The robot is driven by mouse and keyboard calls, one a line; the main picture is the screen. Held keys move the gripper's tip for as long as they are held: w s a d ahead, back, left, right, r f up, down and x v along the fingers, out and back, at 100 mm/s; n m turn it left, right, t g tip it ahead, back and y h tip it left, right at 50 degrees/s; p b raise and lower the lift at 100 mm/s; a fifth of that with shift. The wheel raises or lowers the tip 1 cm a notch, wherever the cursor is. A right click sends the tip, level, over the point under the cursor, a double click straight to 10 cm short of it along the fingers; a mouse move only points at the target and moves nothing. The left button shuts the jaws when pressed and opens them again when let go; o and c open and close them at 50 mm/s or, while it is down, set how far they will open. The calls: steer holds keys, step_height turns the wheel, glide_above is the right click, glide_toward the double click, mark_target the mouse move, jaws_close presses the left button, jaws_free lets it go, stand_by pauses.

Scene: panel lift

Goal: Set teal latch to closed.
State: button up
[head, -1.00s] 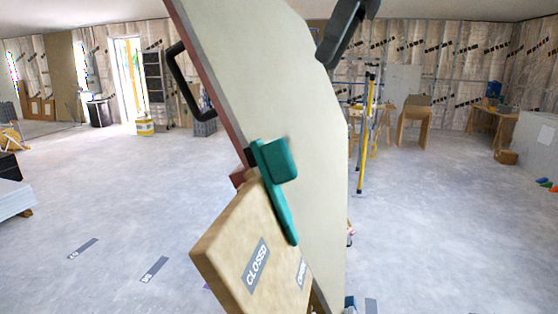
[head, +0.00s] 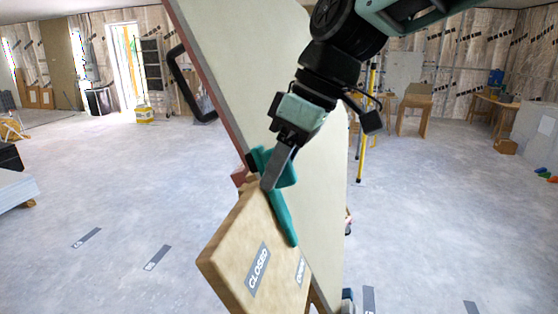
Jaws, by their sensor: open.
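The teal latch (head: 281,216) sits at the top edge of a tan wooden block, against a large pale panel (head: 240,90). Its broad upper part is partly hidden by my gripper, and its long arm slants down to the right. The lower tip of that arm is just above the right-hand label (head: 300,270), which is too small to read surely. The label reading CLOSED (head: 258,269) is on the block's face, left of that tip. My gripper (head: 271,181) is open, with a finger overlapping the latch's upper part. I cannot tell whether they touch.
The tan block (head: 228,262) stands below the latch. A black handle (head: 190,85) is on the panel's left edge. My arm comes in from the upper right across the panel. Open concrete floor lies on both sides, with work tables (head: 415,108) far behind.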

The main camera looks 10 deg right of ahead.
steer(key=shift+a+f, duration=0.1)
steer(key=shift+f, duration=0.1)
jaws_close()
